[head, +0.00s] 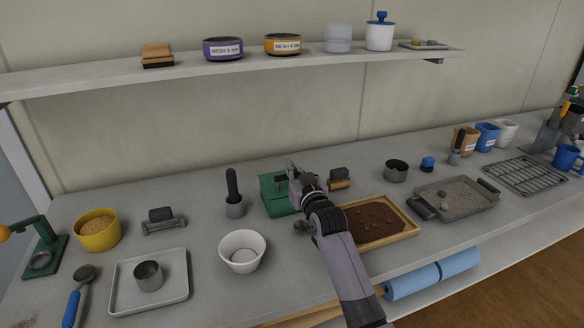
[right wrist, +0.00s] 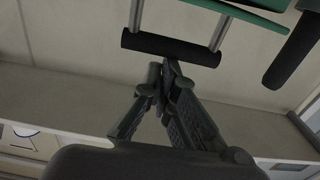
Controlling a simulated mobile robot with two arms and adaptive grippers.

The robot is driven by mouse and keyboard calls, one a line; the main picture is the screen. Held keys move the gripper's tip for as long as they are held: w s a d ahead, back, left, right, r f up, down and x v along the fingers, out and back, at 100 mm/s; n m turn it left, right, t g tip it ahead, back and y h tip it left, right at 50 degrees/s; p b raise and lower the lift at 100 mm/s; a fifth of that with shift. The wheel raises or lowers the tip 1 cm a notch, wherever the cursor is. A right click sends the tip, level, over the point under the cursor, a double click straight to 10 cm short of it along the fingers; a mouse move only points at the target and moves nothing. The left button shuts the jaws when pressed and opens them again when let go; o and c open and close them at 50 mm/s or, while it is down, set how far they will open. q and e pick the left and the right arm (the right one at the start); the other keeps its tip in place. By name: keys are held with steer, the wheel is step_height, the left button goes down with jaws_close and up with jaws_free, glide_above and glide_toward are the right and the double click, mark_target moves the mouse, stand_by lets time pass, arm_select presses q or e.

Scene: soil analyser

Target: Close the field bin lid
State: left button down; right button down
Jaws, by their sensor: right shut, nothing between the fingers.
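The green field bin (head: 272,197) stands near the middle of the bench, partly hidden behind my right arm. A green panel, seemingly its raised lid (head: 291,168), shows at its back. In the right wrist view a green edge (right wrist: 252,14) and a black bar handle (right wrist: 172,47) on two metal posts show at the top. My right gripper (right wrist: 168,70) is shut and empty, its fingertips right at the handle bar; I cannot tell whether they touch it. In the head view my wrist covers the right side of the bin. My left gripper is not in view.
A wooden tray of soil (head: 408,236) lies right of my arm and a white bowl (head: 242,251) stands to the left. A dark scoop-like tool (head: 234,205) stands left of the bin, and a small brush (head: 340,178) lies to its right. A shelf (head: 230,70) runs above.

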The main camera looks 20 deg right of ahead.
steer(key=shift+s+f, duration=0.2)
steer(key=shift+f, duration=0.1)
steer(key=shift+r, duration=0.25)
steer(key=r+p, duration=0.1)
steer(key=w+r+p, duration=0.2)
steer(key=r, duration=0.1)
steer(key=shift+r+p, duration=0.1)
steer(key=shift+p, duration=0.3)
steer(key=shift+s+f+b, duration=0.6)
steer(key=shift+f+b, duration=0.05)
steer(key=shift+f, duration=0.3)
steer(key=s+b, duration=0.1)
steer(key=s, duration=0.7)
steer(key=shift+s+d, duration=0.15)
steer(key=shift+s, duration=0.2)
